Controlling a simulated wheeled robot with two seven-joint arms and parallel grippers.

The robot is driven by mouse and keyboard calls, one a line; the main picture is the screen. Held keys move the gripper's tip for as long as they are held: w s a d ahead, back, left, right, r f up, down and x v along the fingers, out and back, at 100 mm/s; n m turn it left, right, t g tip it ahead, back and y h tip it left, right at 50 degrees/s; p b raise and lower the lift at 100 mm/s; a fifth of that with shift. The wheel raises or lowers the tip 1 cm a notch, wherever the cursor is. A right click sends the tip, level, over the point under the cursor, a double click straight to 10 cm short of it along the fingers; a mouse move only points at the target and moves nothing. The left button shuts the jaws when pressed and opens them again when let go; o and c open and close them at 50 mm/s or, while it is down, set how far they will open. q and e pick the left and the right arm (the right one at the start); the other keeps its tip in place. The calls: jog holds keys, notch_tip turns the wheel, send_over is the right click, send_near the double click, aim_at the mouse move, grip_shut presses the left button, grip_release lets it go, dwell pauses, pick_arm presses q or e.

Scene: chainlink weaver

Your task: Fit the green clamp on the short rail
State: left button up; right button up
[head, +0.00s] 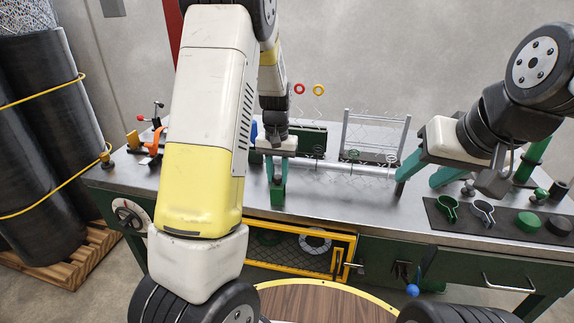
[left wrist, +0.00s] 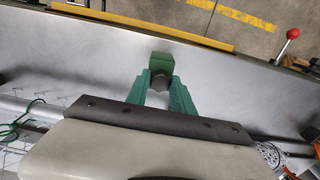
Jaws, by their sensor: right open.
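A green open-ring clamp (head: 447,207) lies on the dark mat at the bench's right. My left gripper (head: 277,178) is over the bench at the rail's left end. In the left wrist view its teal fingers (left wrist: 159,92) flank a dark hexagonal piece (left wrist: 158,82), with a green block (left wrist: 161,63) beyond. Whether they grip is unclear. My right gripper (head: 420,178) is open beside the rail's right end, left of the clamp.
A grey clamp (head: 482,212), green disc (head: 528,222) and black disc (head: 559,225) share the mat (head: 505,229). A wire rack (head: 376,118) stands behind the rail. An orange tool (head: 153,140) is at the bench's left. The front metal top (head: 345,209) is mostly clear.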

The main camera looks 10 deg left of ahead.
pick_arm(q)
grip_shut()
jog(key=shift+r, duration=3)
